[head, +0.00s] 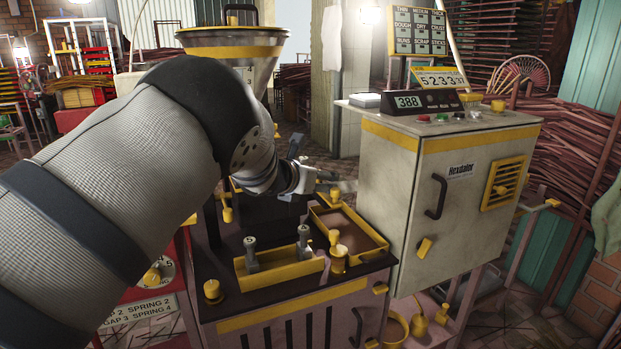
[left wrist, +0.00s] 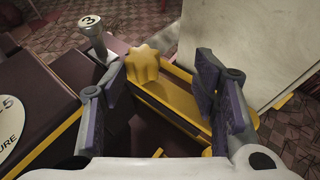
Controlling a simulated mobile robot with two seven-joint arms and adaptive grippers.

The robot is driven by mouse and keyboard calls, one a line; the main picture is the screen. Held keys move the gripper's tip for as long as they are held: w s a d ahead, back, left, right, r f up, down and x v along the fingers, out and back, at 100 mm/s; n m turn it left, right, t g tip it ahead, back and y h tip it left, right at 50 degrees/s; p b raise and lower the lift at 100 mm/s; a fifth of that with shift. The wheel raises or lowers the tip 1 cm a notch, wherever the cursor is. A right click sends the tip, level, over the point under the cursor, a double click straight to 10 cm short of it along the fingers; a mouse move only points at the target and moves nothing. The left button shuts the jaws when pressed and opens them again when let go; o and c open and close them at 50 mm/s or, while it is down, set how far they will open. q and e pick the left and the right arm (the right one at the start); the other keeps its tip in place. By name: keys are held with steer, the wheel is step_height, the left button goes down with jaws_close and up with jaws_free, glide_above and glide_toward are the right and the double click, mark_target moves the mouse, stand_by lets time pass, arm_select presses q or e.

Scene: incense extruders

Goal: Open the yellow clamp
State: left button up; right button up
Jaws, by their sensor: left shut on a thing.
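A yellow star-shaped knob (left wrist: 143,65), which I take for the yellow clamp, stands upright between my left gripper's fingers, close to the left finger in the left wrist view. My left gripper (left wrist: 165,85) has its two purple-padded fingers on either side of the knob, with a visible gap on the right side. It is shut on the clamp, though the contact itself is not clear. In the head view my left gripper (head: 318,181) is over the back of the dark machine top, beside the grey cabinet; the clamp is hard to make out there. My right gripper is not in view.
The grey cabinet (head: 398,190) stands close to the right of my gripper. A yellow-edged tray (head: 375,256) lies below it. Grey-topped levers (head: 304,236) and a yellow knob (head: 212,291) stand up nearer. A numbered lever (left wrist: 91,24) is beside the clamp.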

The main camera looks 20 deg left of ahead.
arm_select(q)
steer(key=d+v, duration=0.1)
steer(key=v, duration=0.6)
steer(key=shift+a+r, duration=0.15)
steer(key=shift+a, duration=0.2)
steer(key=shift+s, duration=0.1)
steer(key=shift+a, duration=0.1)
